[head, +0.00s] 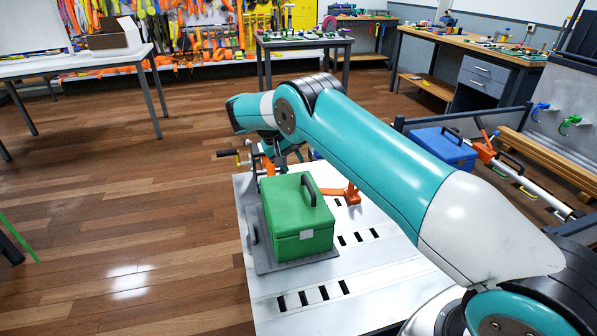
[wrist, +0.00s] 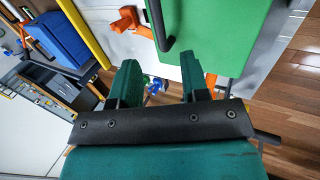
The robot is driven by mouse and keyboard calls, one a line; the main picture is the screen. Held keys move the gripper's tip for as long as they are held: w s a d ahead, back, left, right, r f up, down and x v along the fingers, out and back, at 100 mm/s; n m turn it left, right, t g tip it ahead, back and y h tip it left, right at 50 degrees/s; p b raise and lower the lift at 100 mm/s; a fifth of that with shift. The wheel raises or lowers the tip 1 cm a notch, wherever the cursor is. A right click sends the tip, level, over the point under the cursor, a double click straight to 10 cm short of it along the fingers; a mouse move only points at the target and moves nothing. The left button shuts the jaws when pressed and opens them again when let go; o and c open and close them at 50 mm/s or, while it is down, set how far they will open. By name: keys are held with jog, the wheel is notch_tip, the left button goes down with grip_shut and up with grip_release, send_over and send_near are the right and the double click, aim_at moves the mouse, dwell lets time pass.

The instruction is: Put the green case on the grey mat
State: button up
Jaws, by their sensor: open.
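The green case (head: 290,215) sits upright on the grey mat (head: 262,262), on a pale slotted platform (head: 285,300). Mat shows along the case's left and front sides. A dark handle (head: 312,188) is on the case. In the wrist view the green case (wrist: 225,35) and its handle (wrist: 160,28) are beyond my gripper (wrist: 160,82). The two fingers are apart with nothing between them, and the handle appears clear of them. In the head view I cannot make out the fingers clearly near the case's far side.
An orange clamp (head: 350,194) stands on the platform just right of the case. A blue case (head: 441,148) lies farther right, by a rail with straps. A white table (head: 75,63) stands at the left back. Wooden floor (head: 130,220) at the left is mostly clear.

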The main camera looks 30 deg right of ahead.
jog(key=s+a+r+n+t+y, duration=0.1)
jog(key=s+a+r+n+y, duration=0.25)
jog(key=r, duration=0.55)
jog(key=s+a+r+n+t, duration=0.1)
jog(key=s+a+r+n, duration=0.1)
jog(key=s+a+r, duration=0.45)
jog(key=s+a+r+n+y, duration=0.1)
jog(key=s+a+y, duration=0.1)
jog(key=s, duration=0.8)
jog(key=s+a+r+n+y, duration=0.1)
jog(key=s+a+r+y, duration=0.1)
jog(key=s, duration=0.9)
jog(key=s+a+r+n+g+y, duration=0.1)
jog(key=s+a+r+y, duration=0.1)
jog(key=s, duration=0.9)
jog(key=shift+a+r+n, duration=0.15)
jog(key=shift+a+n, duration=0.2)
jog(key=shift+a, duration=0.25)
